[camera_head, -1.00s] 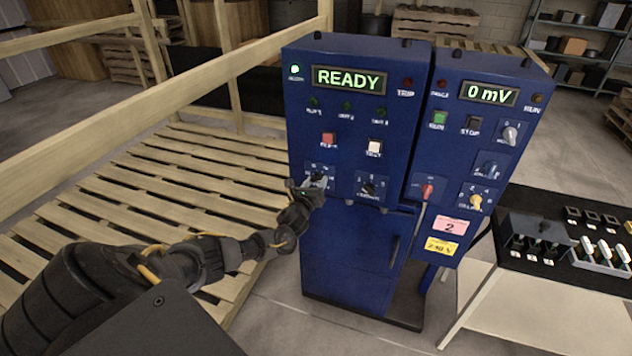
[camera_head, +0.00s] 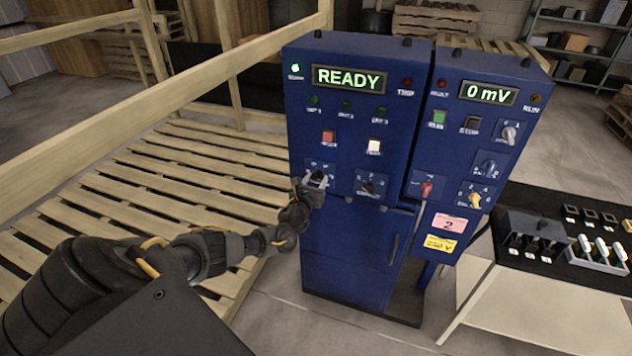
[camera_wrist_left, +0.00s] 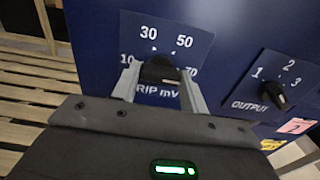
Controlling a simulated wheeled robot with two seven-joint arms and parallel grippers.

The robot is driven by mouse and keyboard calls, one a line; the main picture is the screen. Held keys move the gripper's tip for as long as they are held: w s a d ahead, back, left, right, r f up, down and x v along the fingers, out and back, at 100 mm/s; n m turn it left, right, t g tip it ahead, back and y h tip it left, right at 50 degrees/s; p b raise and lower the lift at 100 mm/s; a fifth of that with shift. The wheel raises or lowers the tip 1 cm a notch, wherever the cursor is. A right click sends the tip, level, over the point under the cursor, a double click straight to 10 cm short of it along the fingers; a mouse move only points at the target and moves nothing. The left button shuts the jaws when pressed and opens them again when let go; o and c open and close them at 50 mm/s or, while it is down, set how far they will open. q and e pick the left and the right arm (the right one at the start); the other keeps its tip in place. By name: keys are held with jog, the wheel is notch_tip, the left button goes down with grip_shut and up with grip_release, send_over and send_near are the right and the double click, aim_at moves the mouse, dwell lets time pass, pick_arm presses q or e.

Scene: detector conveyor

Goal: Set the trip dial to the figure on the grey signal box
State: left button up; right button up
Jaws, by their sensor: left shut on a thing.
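The trip dial (camera_wrist_left: 160,70) is a dark knob on a blue plate marked 10, 30, 50 and 70, with "TRIP mV" partly covered below it. My left gripper (camera_head: 316,182) is at this dial, on the lower left of the left blue cabinet's front. In the left wrist view its two grey fingers (camera_wrist_left: 162,84) stand on either side of the knob, shut on it. The fingers and knob hide where its pointer stands. I cannot pick out a grey signal box with a readable figure. My right gripper is not in view.
The output dial (camera_wrist_left: 278,94), marked 1, 2, 3, sits close to the right of the trip dial. The cabinet display (camera_head: 349,79) reads READY; the right one (camera_head: 489,93) reads 0 mV. A wooden pallet (camera_head: 170,200) lies left. A black-topped table (camera_head: 530,265) stands right.

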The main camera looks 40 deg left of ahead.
pick_arm(q)
jog(key=shift+f, duration=0.1)
jog(key=o, duration=1)
jog(key=shift+s, duration=0.1)
jog(key=b+v, duration=0.1)
jog(key=v, duration=0.9)
jog(key=shift+s+d, duration=0.2)
jog(key=shift+s, duration=0.05)
